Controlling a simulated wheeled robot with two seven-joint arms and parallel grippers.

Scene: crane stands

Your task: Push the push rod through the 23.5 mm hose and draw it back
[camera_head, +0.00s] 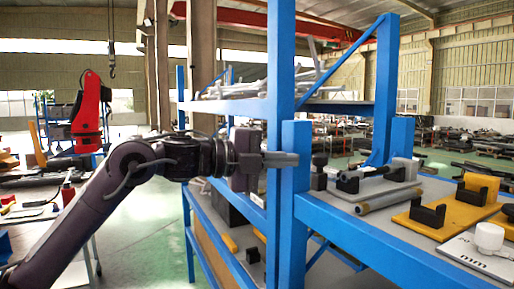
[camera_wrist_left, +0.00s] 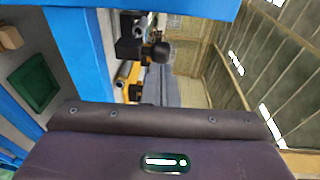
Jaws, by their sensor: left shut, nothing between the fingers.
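My left gripper (camera_head: 290,159) is shut and empty. Its fingers point right, at the blue post at the shelf's near left corner, apart from the parts on the shelf. On the shelf, a grey tube (camera_head: 388,200) lies to the right of the post, and a shorter grey piece (camera_head: 376,172) lies behind it in dark holders. I cannot tell which is the hose or the push rod. A black knobbed part (camera_head: 319,171) stands near the post; a black knob (camera_wrist_left: 160,52) also shows in the wrist view. My right gripper is out of view.
The blue post (camera_head: 294,200) and shelf frame (camera_head: 370,236) stand close to my left gripper. Yellow stands (camera_head: 433,214) with black holders and a white plate (camera_head: 478,256) marked "mm" occupy the right of the shelf. A green bin (camera_wrist_left: 35,82) shows in the wrist view.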

